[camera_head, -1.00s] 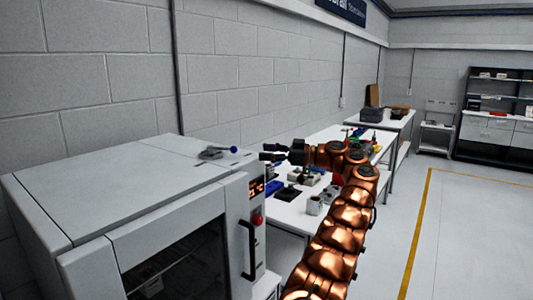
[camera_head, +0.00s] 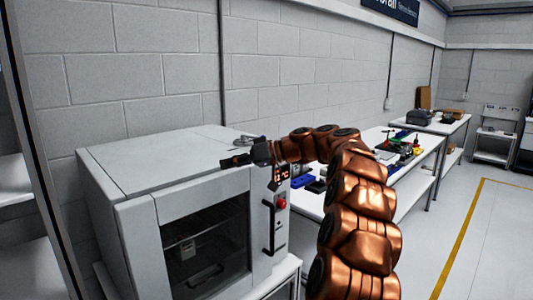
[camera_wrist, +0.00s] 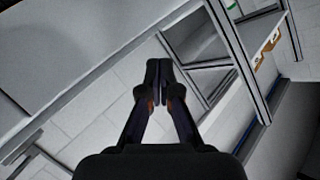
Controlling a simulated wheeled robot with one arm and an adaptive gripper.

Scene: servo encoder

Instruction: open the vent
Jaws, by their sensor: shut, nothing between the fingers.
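The white oven (camera_head: 150,160) stands at the left of the head view. A small grey fitting (camera_head: 246,140), apparently the vent lever, lies on its top near the back right. My gripper and wrist partly cover it, and its blue knob is hidden. My gripper (camera_head: 223,162) is shut and empty, in front of this fitting in the picture, fingers pointing left over the oven top. I cannot tell whether it touches anything. In the wrist view my gripper (camera_wrist: 158,70) has its fingertips together, with no vent clearly visible between or beside them.
The oven front has a glass door (camera_head: 205,250), a black handle (camera_head: 268,228), a red button (camera_head: 281,203) and a lit display (camera_head: 281,174). A bench (camera_head: 425,165) with parts stands to the right along the block wall. The floor at right is clear.

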